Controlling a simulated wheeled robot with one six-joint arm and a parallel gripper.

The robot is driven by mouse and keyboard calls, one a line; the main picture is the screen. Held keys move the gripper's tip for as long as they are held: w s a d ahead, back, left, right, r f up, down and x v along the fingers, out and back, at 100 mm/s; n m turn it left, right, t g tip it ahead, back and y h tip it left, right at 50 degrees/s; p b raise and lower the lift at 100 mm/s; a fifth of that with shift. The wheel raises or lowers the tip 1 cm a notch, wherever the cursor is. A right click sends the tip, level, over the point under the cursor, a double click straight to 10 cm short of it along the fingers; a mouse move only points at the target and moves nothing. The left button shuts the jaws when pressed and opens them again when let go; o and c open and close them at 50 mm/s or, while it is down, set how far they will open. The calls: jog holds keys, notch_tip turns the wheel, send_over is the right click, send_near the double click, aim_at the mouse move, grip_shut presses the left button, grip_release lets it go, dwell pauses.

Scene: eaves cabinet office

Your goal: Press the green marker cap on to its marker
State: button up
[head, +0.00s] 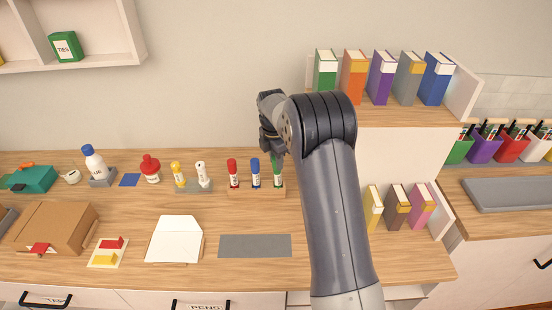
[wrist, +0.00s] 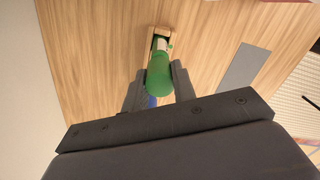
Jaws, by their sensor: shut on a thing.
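My gripper (head: 274,148) is over the right end of a small wooden marker stand (head: 256,192). In the wrist view its two fingers (wrist: 160,84) are shut on the green cap (wrist: 159,70), one on each side. The green marker (head: 277,176) stands upright in the stand, and its white body (wrist: 160,43) shows just beyond the cap. Cap and marker look in line; I cannot tell whether the cap is fully seated. The fingertips are mostly hidden in the head view.
A blue marker (head: 255,174) and a red marker (head: 233,174) stand capped to the left in the same stand. A grey mat (head: 255,246) lies in front. Shelves with coloured binders (head: 382,80) are on the right. Glue and stamp items stand further left.

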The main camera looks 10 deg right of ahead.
jog(key=shift+f+b, duration=0.45)
jog(key=shift+f, duration=0.4)
jog(key=o, duration=1)
jog(key=r, duration=0.3)
jog(key=r+b, duration=0.1)
jog(key=r, duration=0.6)
jog(key=shift+s+a+r+b, duration=0.15)
jog(key=shift+a+r+b, duration=0.15)
jog(key=shift+r, duration=0.1)
jog(key=f, duration=0.3)
jog(key=f+p, duration=0.1)
jog(key=f, duration=0.6)
jog(key=shift+d+f+p, duration=0.35)
jog(key=shift+f+p, duration=0.05)
jog(key=shift+w+r, duration=0.2)
jog(key=shift+r, duration=0.2)
